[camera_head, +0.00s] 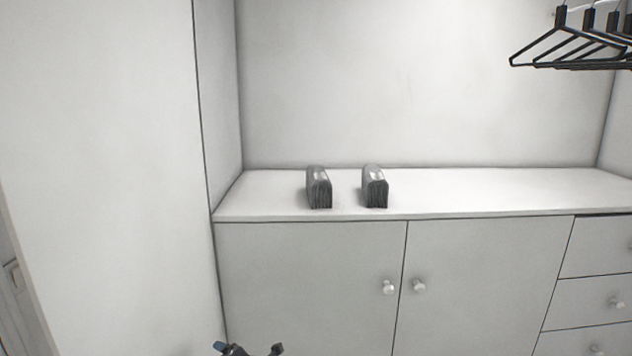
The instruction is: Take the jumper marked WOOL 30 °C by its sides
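Two dark grey folded bundles stand side by side on the white counter, a left one (319,190) and a right one (375,189). They look like folded garments, with layered edges facing me. Each has a lighter patch on top. No writing on them is readable, so I cannot tell which is marked WOOL 30 °C. A dark gripper (248,348), which appears to be my left, shows at the bottom edge, below and left of the bundles. Its two tips are spread apart with nothing visible between them. Its arm is out of frame. My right gripper is not in view.
The white counter (490,190) is bare to the right of the bundles, with a narrow gap between them. Cupboard doors with round knobs (389,288) and drawers (600,300) are below. A white side panel (100,150) stands left. Black hangers (570,50) hang upper right.

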